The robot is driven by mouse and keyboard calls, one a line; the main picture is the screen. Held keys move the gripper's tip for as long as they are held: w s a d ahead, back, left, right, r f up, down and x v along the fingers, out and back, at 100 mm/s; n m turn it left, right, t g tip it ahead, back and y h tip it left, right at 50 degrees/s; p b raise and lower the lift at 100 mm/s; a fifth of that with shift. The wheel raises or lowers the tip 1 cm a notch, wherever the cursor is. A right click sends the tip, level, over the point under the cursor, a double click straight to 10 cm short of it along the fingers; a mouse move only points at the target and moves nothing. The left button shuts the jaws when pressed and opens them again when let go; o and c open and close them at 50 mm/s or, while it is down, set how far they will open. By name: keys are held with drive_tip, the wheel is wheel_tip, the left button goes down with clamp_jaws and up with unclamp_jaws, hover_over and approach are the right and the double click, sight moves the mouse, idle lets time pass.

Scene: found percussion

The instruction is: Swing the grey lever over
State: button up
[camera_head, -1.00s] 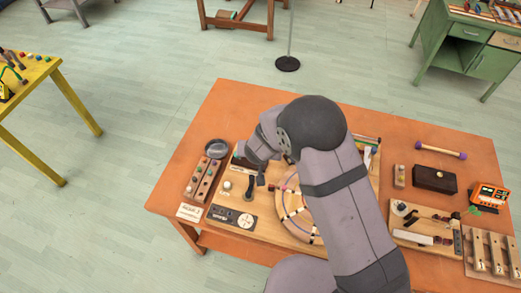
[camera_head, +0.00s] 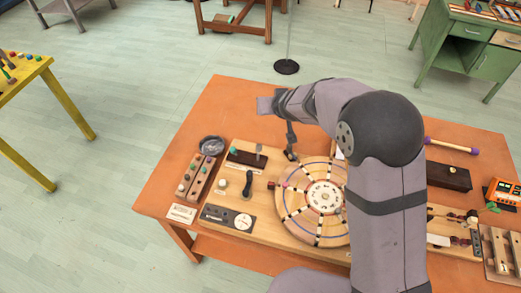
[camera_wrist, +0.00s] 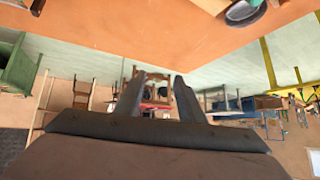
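The grey lever (camera_head: 259,152) stands up from a dark block at the back left of the wooden board in the head view. A green knob (camera_head: 233,151) is on the same block, left of it. I cannot make out the grey lever in the wrist view.
A black lever (camera_head: 248,184) stands in front of the grey one. The round dial (camera_head: 323,197) lies to the right, partly behind my arm. A dark dish (camera_head: 211,146) is at the left. The orange table (camera_head: 160,190) is clear along its back left edge.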

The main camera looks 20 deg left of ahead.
drive_tip(key=s+a+f+n+g, duration=0.1)
drive_tip(key=s+a+n+g, duration=0.1)
drive_tip(key=s+g, duration=0.15)
drive_tip(key=g, duration=0.2)
approach(259, 145)
drive_tip(key=shift+a+f+h, duration=0.3)
drive_tip(key=shift+a+h, duration=0.1)
drive_tip(key=shift+f, duration=0.1)
drive_tip(key=shift+p+x, duration=1.5)
drive_tip(key=shift+x, duration=2.05)
drive_tip(key=shift+w, duration=0.1)
drive_tip(key=shift+c, duration=0.6)
clamp_jaws()
